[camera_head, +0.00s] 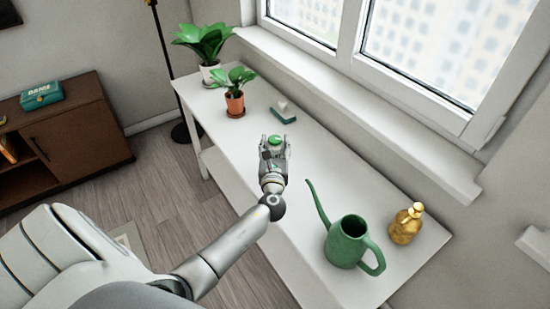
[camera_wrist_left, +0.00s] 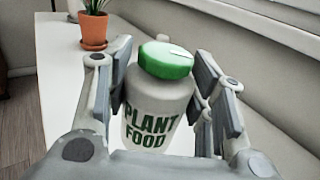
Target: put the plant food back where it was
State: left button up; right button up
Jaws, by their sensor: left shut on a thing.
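The plant food (camera_wrist_left: 154,106) is a white bottle with a green cap and green lettering. My left gripper (camera_head: 275,143) is shut on it, with a finger on each side of the bottle in the left wrist view. The bottle looks upright. In the head view mostly its green cap (camera_head: 275,140) shows, over the middle of the white table (camera_head: 320,180); the gripper hides the rest. I cannot tell whether its base touches the table. My right gripper is not in view.
A green watering can (camera_head: 347,243) and a gold spray bottle (camera_head: 406,224) stand at the near right. A small potted plant (camera_head: 235,103), a larger one (camera_head: 210,75) and a small grey-green object (camera_head: 283,112) are at the far end. The window sill (camera_head: 350,115) borders the table.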

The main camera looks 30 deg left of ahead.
aim_at(275, 156)
pick_arm(q)
jog(key=f, duration=0.2)
jog(key=f+b, duration=0.1)
jog(key=shift+w+a+f, duration=0.2)
jog(key=shift+w+f, duration=0.05)
jog(key=shift+f, duration=0.45)
jog(key=shift+f, duration=0.1)
jog(key=o, duration=1.1)
jog(key=shift+s+d, duration=0.15)
jog(key=shift+s, duration=0.05)
jog(key=v, duration=1.1)
jog(key=shift+s+d+b, duration=0.1)
jog(key=shift+s+b, duration=0.25)
jog(key=shift+b, duration=0.05)
